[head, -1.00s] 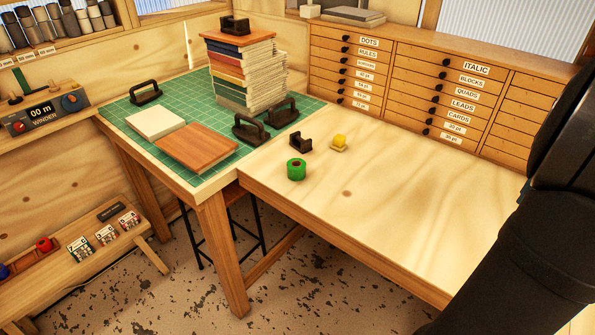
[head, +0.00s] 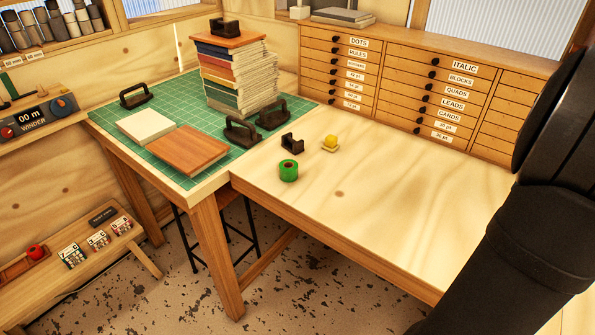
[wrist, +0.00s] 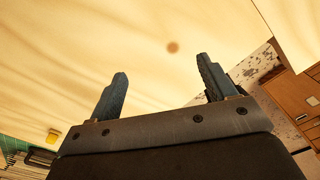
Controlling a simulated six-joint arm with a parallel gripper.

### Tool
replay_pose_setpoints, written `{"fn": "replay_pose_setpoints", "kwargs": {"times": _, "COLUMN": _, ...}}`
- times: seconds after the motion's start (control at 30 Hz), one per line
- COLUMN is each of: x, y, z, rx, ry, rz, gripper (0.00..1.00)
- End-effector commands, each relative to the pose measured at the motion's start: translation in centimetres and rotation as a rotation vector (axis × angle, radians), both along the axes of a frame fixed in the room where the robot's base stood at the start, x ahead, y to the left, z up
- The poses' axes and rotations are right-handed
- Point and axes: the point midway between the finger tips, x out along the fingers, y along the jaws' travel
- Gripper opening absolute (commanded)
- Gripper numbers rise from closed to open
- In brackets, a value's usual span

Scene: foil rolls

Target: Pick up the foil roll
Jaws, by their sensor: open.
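A green foil roll (head: 289,171) stands on the pale wooden table (head: 400,200), near its left edge, in the head view. The wrist view does not clearly show the roll. My gripper (wrist: 160,85) is in the wrist view, with its two fingers wide apart and nothing between them. Bare table top with a dark knot lies beyond the fingers. In the head view only my black arm shows at the right, well away from the roll; the fingers are out of that picture.
Left is a green cutting mat (head: 100,117) with a book stack (head: 225,80) and dark-handled blocks. Drawers (head: 440,95) line the back. The table's right half is clear.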

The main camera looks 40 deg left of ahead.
Motion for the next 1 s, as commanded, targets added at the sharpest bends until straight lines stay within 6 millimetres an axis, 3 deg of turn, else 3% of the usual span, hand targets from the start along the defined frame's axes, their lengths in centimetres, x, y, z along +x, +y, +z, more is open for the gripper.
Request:
{"fn": "replay_pose_setpoints", "kwargs": {"times": 0.17, "x": 2.7, "y": 6.7, "z": 0.8, "rx": 0.0, "ry": -0.001, "rz": -0.064, "gripper": 0.76}}
{"fn": "replay_pose_setpoints", "kwargs": {"times": 0.33, "x": 4.6, "y": 16.0, "z": 1.8, "rx": 0.0, "ry": -0.001, "rz": -0.169, "gripper": 0.76}}
{"fn": "replay_pose_setpoints", "kwargs": {"times": 0.53, "x": 4.6, "y": 27.5, "z": 2.9, "rx": 0.001, "ry": -0.001, "rz": -0.296, "gripper": 0.76}}
{"fn": "replay_pose_setpoints", "kwargs": {"times": 0.77, "x": 1.3, "y": 40.8, "z": 4.1, "rx": 0.001, "ry": -0.001, "rz": -0.442, "gripper": 0.76}}
{"fn": "replay_pose_setpoints", "kwargs": {"times": 0.9, "x": -2.2, "y": 48.4, "z": 4.8, "rx": 0.001, "ry": -0.001, "rz": -0.53, "gripper": 0.76}}
{"fn": "replay_pose_setpoints", "kwargs": {"times": 1.0, "x": -5.0, "y": 52.9, "z": 5.2, "rx": 0.001, "ry": 0.0, "rz": -0.586, "gripper": 0.76}}
